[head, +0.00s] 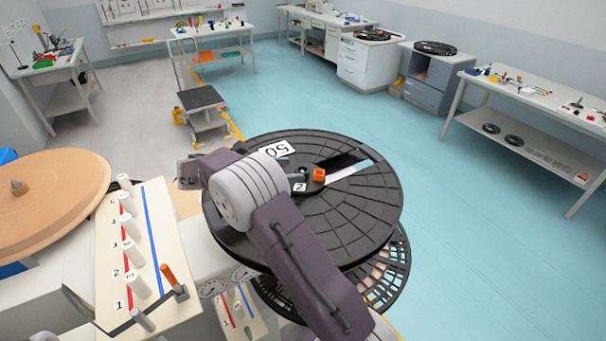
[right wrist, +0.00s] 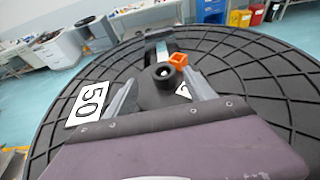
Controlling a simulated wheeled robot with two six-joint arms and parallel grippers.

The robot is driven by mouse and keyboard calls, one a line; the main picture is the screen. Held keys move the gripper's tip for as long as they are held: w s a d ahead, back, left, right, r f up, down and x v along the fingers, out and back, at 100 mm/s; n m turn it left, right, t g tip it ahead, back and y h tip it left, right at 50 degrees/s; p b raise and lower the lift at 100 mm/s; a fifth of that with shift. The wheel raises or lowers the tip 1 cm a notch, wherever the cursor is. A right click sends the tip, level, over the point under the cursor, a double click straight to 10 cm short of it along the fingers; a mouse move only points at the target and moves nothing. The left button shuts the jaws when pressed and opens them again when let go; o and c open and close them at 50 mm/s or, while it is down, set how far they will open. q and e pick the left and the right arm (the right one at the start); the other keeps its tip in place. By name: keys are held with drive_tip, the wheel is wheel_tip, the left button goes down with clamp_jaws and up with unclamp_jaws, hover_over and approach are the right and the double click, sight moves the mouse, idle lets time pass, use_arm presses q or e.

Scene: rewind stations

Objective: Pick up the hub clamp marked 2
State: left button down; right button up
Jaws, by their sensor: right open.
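The hub clamp marked 2 (head: 311,184) is a small black piece with an orange lever and a white "2" label, seated at the middle of a large black reel (head: 375,205). In the right wrist view the clamp (right wrist: 158,95) has a round hub with a hole and its orange lever to the right. My right gripper (right wrist: 160,84) is open, with one grey finger on each side of the clamp. I cannot tell whether the fingers touch it. In the head view my right arm hides most of the gripper. My left gripper is not in view.
A white "50" label (head: 277,149) lies on the reel. To the left are a cream board (head: 170,215) with numbered white pegs and a tan disc (head: 50,200). A second black reel (head: 395,268) sits below. Benches stand along the walls; the blue floor to the right is clear.

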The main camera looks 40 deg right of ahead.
sight(308, 169)
drive_tip(key=d, duration=0.1)
drive_tip(key=s+d, duration=0.1)
drive_tip(key=d, duration=0.1)
drive_tip(key=shift+s+f, duration=0.2)
drive_tip(key=shift+f, duration=0.05)
drive_tip(key=shift+w+f, duration=0.1)
drive_tip(key=shift+w, duration=0.2)
drive_tip(key=c, duration=0.6)
drive_tip(key=shift+a, duration=0.1)
clamp_jaws()
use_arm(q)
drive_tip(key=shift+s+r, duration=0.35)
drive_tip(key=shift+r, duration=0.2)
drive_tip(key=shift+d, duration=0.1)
